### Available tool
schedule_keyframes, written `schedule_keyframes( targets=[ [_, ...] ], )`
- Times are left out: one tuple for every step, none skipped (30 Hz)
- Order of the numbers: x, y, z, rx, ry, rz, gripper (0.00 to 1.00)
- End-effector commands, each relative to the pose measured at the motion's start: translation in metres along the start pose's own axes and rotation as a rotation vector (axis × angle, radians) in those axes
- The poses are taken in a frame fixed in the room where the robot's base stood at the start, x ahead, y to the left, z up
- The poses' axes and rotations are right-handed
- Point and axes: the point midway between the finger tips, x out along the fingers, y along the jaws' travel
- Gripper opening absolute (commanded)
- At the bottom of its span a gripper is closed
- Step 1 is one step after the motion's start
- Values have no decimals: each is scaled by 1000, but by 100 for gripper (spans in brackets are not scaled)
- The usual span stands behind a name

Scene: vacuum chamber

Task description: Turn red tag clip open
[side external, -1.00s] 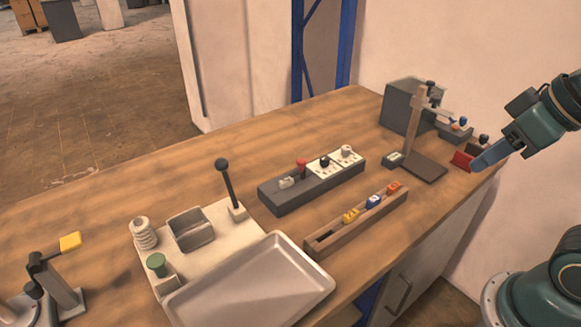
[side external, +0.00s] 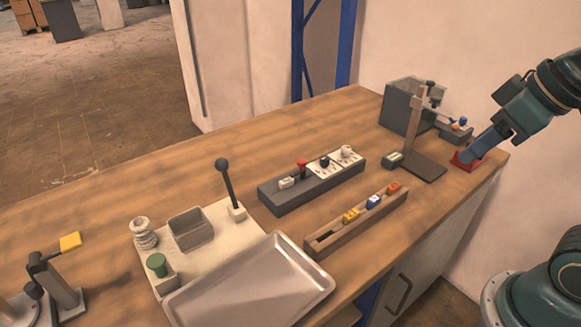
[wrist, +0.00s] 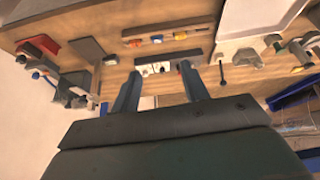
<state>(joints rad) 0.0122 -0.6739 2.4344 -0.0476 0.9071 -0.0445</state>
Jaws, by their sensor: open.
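A red block (side external: 461,163), which looks like the red clip, stands near the right end of the bench. In the wrist view a red piece (wrist: 38,45) shows at the upper left, well to the side of my fingers. My gripper (side external: 469,155) overlaps the block in the side view and hides part of it; I cannot tell whether they touch. In the wrist view my gripper (wrist: 160,85) has its two fingers apart with nothing between them. A wooden rack (side external: 325,240) holds small yellow, blue and orange-red tags (side external: 393,188).
A post stand (side external: 420,165) and a grey box (side external: 400,105) are left of the gripper. A dark block (side external: 290,200) with knobs, a metal tray (side external: 250,290) and a pale board (side external: 215,240) with a lever are farther left. Bare wood lies along the back.

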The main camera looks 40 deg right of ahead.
Motion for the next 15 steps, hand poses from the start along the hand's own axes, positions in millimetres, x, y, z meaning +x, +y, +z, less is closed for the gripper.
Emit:
schedule_keyframes(
  targets=[
    [0,-1,-9,-22,-9,-9,45],
    [1,-2,-14,-38,-13,-15,45],
    [1,-3,-22,-62,-19,-23,45],
    [2,-4,-28,-81,-24,-31,45],
    [2,-5,-34,-100,-28,-38,45],
    [3,-7,-43,-127,-34,-48,45],
    [4,-7,-50,-148,-38,-56,45],
    [6,-8,-56,-169,-43,-65,45],
    [7,-9,-65,-196,-48,-76,45],
    [9,-10,-72,-218,-51,-84,45],
    [10,-11,-78,-237,-55,-92,45],
    [13,-12,-86,-266,-59,-104,45],
    [15,-12,-93,-285,-62,-112,45],
    [17,-12,-99,-307,-66,-122,45],
    [20,-13,-107,-333,-70,-133,45]
  ],
)
